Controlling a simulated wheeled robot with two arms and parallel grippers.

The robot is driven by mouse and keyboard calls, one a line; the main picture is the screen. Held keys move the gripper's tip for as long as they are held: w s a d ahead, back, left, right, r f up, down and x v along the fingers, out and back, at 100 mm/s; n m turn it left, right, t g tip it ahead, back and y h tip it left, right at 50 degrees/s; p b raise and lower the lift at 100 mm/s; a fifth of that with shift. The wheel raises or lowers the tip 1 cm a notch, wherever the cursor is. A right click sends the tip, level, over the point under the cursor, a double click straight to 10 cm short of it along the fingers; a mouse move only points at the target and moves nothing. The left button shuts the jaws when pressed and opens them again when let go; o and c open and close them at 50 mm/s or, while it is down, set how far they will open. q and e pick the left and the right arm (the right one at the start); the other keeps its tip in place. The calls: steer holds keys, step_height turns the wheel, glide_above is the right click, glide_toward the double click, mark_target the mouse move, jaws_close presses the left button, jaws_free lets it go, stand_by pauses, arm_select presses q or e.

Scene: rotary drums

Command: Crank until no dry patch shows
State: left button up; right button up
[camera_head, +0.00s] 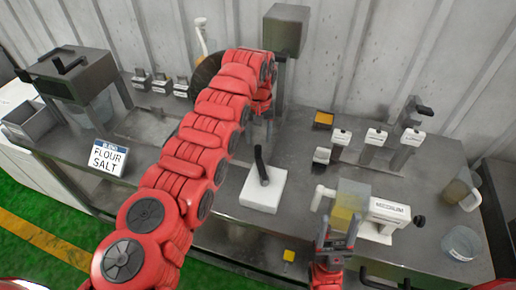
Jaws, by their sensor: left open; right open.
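A round brown drum (206,70) stands at the back, mostly hidden behind my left arm. A white crank-like handle (201,36) rises above it. My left gripper (266,115) hangs at the end of the bent arm, right of the drum; its fingers are mostly hidden. A clear drum with yellowish content (350,198) stands at the right, by a white unit marked MEDIUM (390,210). A white handle (320,196) shows at its left. My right gripper (337,232) points up, open, in front of this drum. I cannot tell whether either drum has a dry patch.
A white block with a black lever (264,192) stands mid-bench. A sign reading BLEND FLOUR SALT (107,157) and a grey hopper (75,75) are left. Posts with white tags (375,138), a jug (458,190) and a clear bowl (461,243) are right. A corrugated wall closes the back.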

mark_target(258, 147)
arm_select(q)
step_height(258, 147, down, 6)
steer(key=shift+f, duration=0.1)
steer(key=shift+w, duration=0.1)
jaws_close()
stand_by(1.4)
